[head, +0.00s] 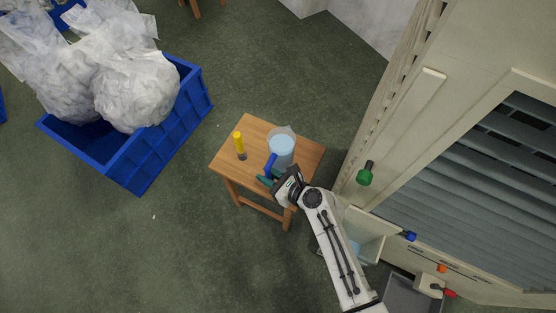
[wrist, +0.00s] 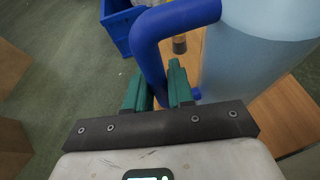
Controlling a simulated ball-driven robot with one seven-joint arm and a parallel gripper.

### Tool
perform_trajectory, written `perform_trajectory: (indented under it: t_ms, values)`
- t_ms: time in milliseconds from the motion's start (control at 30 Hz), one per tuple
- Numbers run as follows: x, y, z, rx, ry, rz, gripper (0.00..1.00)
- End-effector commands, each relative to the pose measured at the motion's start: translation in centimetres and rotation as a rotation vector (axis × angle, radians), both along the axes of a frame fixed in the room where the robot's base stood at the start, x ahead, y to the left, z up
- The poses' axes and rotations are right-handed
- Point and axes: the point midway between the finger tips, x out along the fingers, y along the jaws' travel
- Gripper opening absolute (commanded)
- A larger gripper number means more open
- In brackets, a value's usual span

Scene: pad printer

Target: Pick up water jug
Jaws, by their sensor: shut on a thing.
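The water jug (head: 282,150) stands on a small wooden stool in the head view. It is clear with light blue water and a blue handle on its left side. In the wrist view the jug body (wrist: 255,65) fills the upper right, and its blue handle (wrist: 150,50) runs down between my green fingers. My gripper (head: 268,180) is at the jug's lower left side, and it also shows in the wrist view (wrist: 160,88). It is shut on the handle. The handle's lower end is partly hidden by the fingers.
A yellow and dark bottle-like object (head: 239,144) stands on the stool (head: 230,160), left of the jug. A blue crate (head: 150,165) with bags (head: 140,90) is at the upper left. A large cream machine (head: 440,110) stands close on the right. Green floor (head: 110,250) is clear at the lower left.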

Motion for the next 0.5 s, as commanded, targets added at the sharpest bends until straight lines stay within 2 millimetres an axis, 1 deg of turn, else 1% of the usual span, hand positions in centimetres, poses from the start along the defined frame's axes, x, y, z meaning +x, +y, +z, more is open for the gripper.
perform_trajectory:
  t_ms: [267, 367, 467, 500]
  values:
    - [0.2, 0.0, 0.5, 0.001, -0.005, -0.001, 0.00]
    - [0.1, 0.0, 1.4, 0.000, -0.006, 0.000, 0.00]
    - [0.1, 0.0, 3.0, 0.001, -0.007, 0.000, 0.00]
    - [0.1, 0.0, 3.8, 0.001, -0.007, 0.000, 0.00]
